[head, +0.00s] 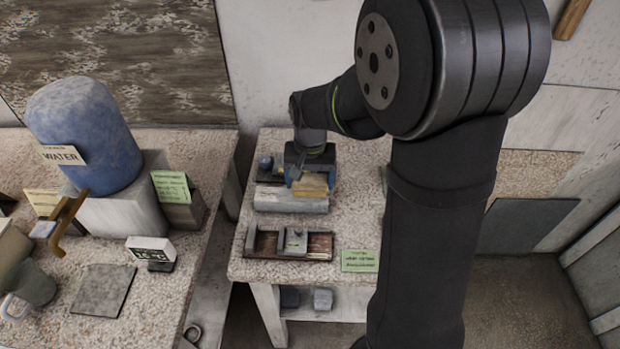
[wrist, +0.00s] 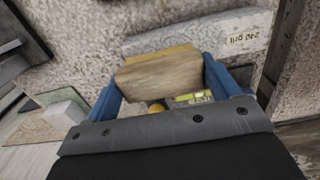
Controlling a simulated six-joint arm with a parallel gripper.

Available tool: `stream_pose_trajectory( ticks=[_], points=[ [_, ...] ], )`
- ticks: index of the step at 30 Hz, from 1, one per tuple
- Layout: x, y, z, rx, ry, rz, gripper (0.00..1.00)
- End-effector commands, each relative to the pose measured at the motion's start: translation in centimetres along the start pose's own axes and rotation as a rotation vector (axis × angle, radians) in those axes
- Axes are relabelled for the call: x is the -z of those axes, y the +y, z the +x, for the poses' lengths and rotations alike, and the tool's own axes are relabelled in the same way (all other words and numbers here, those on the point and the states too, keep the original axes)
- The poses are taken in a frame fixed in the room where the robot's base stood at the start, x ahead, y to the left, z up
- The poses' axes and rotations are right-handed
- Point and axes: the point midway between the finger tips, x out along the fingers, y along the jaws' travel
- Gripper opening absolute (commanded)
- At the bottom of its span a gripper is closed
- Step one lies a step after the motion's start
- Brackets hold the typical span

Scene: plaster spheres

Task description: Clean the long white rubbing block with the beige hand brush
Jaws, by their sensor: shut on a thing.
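The beige hand brush (head: 313,184) is between the blue fingers of my gripper (head: 308,178), which is shut on it. In the wrist view, the brush (wrist: 160,80) spans the gap between the fingertips (wrist: 162,76). The long white rubbing block (head: 290,202) lies on the speckled tabletop, just in front of the brush in the head view. In the wrist view, the block (wrist: 240,30) lies beyond the brush and carries the lettering "240 grit". The brush covers part of it. I cannot tell whether brush and block touch.
A dark tray (head: 262,245) with grey blocks lies nearer on the same table, with a green card (head: 360,260) to its right. A small dark-blue ball (head: 266,162) is behind the block.

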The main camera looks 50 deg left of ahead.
Motion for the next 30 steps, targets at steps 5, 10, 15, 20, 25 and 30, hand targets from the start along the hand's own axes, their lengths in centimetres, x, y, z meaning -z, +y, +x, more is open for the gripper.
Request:
stream_pose_trajectory(
  ticks=[5,10,15,20,25,30],
  points=[
    [0.0,0.0,0.4,0.0,-0.001,0.0,0.63],
    [0.0,0.0,0.7,0.0,0.0,0.0,0.63],
    [0.0,0.0,1.1,0.0,0.0,0.0,0.63],
    [0.0,0.3,1.0,0.0,0.0,0.001,0.63],
    [0.0,1.2,0.8,0.0,0.0,0.001,0.63],
    [0.0,1.8,0.9,0.0,0.0,0.001,0.63]
  ],
)
